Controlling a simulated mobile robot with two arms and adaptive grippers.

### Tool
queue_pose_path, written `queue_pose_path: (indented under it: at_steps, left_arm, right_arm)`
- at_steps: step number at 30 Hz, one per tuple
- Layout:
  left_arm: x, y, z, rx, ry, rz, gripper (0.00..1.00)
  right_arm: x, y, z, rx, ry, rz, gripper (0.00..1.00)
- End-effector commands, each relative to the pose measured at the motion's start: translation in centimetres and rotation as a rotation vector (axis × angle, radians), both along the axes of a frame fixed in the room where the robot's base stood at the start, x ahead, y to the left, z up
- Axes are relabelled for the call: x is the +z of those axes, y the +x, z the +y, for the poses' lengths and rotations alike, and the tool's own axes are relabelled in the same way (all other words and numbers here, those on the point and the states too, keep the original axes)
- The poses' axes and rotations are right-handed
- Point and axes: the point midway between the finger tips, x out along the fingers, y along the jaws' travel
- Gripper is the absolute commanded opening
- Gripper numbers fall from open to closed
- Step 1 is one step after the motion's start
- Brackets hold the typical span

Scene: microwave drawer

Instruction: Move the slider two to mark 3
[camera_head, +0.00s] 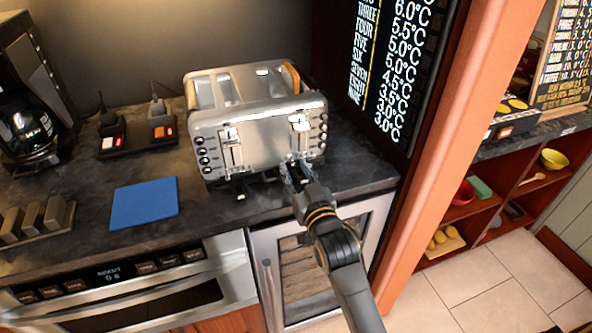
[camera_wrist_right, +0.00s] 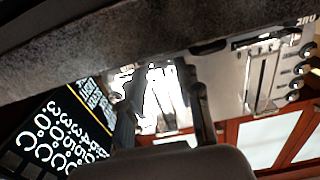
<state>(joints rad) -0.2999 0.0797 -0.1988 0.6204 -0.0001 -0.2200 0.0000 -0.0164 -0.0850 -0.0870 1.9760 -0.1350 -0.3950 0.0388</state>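A silver toaster (camera_head: 262,137) stands on the dark counter, with two vertical slider tracks on its front. The left slider's knob (camera_head: 229,134) and the right slider's knob (camera_head: 299,122) both sit near the tops of their tracks. Which one is slider two cannot be read. My right gripper (camera_head: 294,170) is at the toaster's lower front, below the right knob. In the right wrist view its two fingers (camera_wrist_right: 163,80) stand apart, with the bright toaster front behind them and nothing clearly held. Contact with the toaster cannot be told. My left gripper is not in view.
A blue mat (camera_head: 144,203) lies on the counter left of the toaster. A coffee maker (camera_head: 28,128) and two small dark devices (camera_head: 112,140) stand farther left. An orange-brown post (camera_head: 455,130) rises on the right. The counter's front edge runs below the toaster.

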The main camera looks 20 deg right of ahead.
Motion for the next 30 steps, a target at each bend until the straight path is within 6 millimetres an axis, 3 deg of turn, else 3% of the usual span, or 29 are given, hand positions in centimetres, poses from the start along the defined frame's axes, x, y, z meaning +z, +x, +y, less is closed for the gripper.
queue_pose_path:
  at_steps: [6,11,30]
  left_arm:
    - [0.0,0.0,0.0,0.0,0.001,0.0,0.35]
    - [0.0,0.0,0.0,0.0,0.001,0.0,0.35]
    - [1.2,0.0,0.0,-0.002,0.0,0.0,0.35]
  right_arm:
    - [0.0,0.0,0.0,0.0,0.0,0.0,0.32]
    - [0.0,0.0,0.0,0.0,0.0,0.0,0.0]
    - [0.0,0.1,-1.3,0.0,-0.001,0.0,0.0]
